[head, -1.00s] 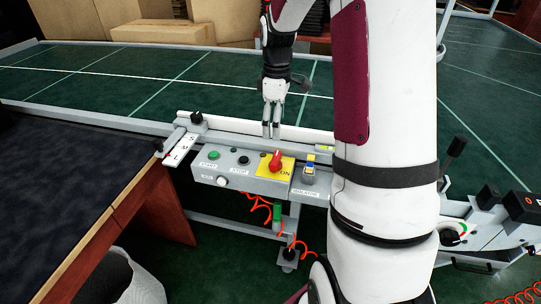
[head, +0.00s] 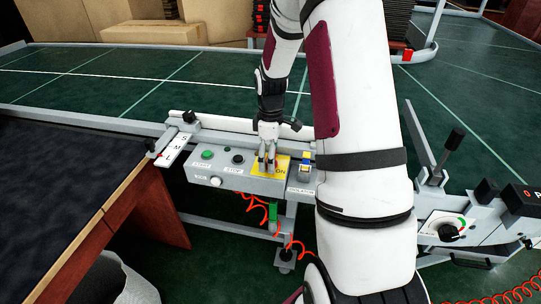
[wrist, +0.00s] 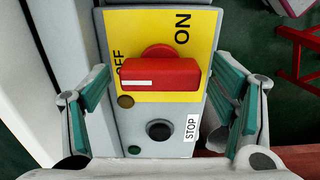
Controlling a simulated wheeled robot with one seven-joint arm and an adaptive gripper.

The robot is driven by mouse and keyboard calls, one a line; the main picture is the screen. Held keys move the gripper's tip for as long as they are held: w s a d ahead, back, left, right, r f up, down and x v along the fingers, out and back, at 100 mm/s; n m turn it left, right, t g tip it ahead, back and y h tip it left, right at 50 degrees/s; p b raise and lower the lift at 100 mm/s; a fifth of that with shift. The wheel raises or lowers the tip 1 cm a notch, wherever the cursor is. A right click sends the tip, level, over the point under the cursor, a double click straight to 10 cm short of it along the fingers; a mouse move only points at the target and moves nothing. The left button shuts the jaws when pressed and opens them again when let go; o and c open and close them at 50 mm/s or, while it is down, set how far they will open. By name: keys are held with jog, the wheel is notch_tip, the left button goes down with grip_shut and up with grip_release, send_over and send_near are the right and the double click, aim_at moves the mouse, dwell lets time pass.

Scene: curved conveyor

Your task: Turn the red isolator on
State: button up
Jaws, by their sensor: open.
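The red isolator (wrist: 150,75) is a rotary handle on a yellow plate (wrist: 130,22) marked ON and OFF. In the wrist view its bar lies across the picture, with a white mark on its left half, on the OFF side. My gripper (wrist: 160,100) is open, with one finger left and one right of the handle, apart from it. In the head view my gripper (head: 268,160) points down at the yellow plate (head: 284,160) and hides most of the handle.
The grey panel also carries a green START button (head: 207,154), a black STOP button (head: 237,159) and a white button (head: 215,182). A blue-and-yellow switch (head: 305,163) is just right of the plate. The green conveyor (head: 120,90) lies behind; a dark table (head: 60,180) stands left.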

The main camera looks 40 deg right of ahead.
jog(key=c, duration=1.2)
jog(key=shift+o, duration=0.2)
jog(key=shift+m, duration=0.3)
jog(key=m, duration=0.3)
jog(key=shift+m+p, duration=0.3)
jog(key=shift+p, duration=0.1)
jog(key=m, duration=0.4)
jog(key=shift+m, duration=0.3)
jog(key=m, duration=0.4)
jog(key=shift+m+p, duration=0.3)
jog(key=shift+p, duration=0.05)
jog(key=shift+m, duration=2.2)
